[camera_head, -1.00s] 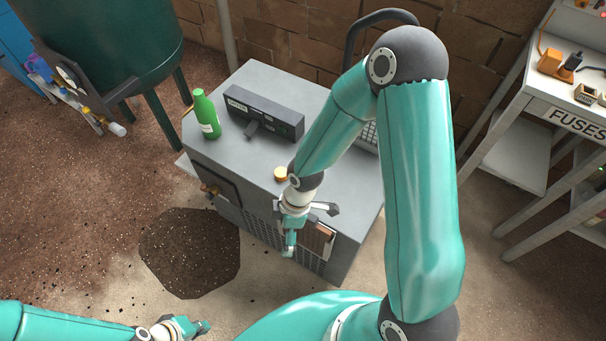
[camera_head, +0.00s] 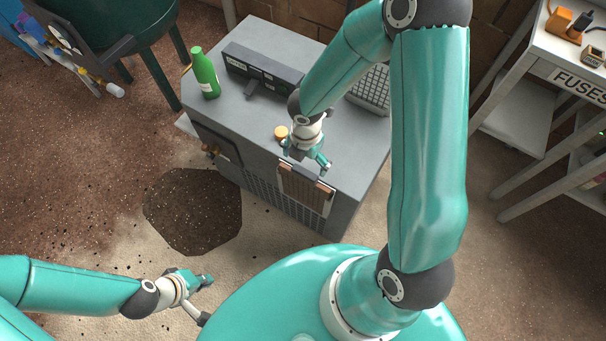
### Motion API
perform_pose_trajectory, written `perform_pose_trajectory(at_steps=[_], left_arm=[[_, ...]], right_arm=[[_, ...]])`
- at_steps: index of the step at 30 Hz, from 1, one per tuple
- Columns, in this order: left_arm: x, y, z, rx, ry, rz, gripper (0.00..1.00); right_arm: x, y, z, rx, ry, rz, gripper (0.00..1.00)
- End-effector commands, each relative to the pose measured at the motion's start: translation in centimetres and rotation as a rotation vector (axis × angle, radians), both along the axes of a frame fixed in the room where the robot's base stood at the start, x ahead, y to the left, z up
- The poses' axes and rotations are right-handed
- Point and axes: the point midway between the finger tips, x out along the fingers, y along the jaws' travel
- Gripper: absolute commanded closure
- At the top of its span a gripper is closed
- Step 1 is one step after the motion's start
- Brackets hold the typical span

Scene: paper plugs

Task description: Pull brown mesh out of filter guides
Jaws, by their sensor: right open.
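The brown mesh (camera_head: 304,190) is a flat panel standing upright in the filter guides on the front face of a grey cabinet (camera_head: 350,170). Brown strips show along its top. My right gripper (camera_head: 307,160) is open and empty, just above the mesh's top edge, over the cabinet's front edge. Its fingers are spread to the left and right. I cannot tell whether it touches anything. My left gripper (camera_head: 206,299) is open and empty, low over the floor and well apart from the cabinet.
On the cabinet top stand a green bottle (camera_head: 206,75), a dark labelled box (camera_head: 262,68) and a small yellow-topped cap (camera_head: 281,132) close to my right gripper. A dark patch (camera_head: 195,210) lies on the floor at left. A white FUSES shelf (camera_head: 560,75) stands at right.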

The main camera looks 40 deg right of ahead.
Motion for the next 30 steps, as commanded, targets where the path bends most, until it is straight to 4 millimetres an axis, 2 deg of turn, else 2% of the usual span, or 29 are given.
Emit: perform_pose_trajectory(at_steps=[1, 6, 12, 25, 30], left_arm=[[0.0, 0.0, -0.7, 0.000, 0.000, 0.000, 1.00], [0.0, 0.0, -1.8, 0.000, 0.000, 0.000, 1.00], [0.0, 0.0, -2.6, 0.000, 0.000, 0.000, 1.00], [0.0, 0.0, -2.8, 0.000, 0.000, 0.000, 1.00], [0.0, 0.0, -2.8, 0.000, 0.000, 0.000, 1.00]], right_arm=[[-0.1, 0.0, -1.5, 0.001, 0.003, 0.000, 0.00], [-0.1, 0.0, -4.6, 0.001, 0.002, 0.000, 0.00], [0.0, 0.0, -6.8, 0.001, 0.000, -0.002, 0.00], [0.0, 0.0, -7.5, 0.002, -0.001, -0.001, 0.00], [0.0, 0.0, -7.5, 0.001, -0.001, -0.001, 0.27]])
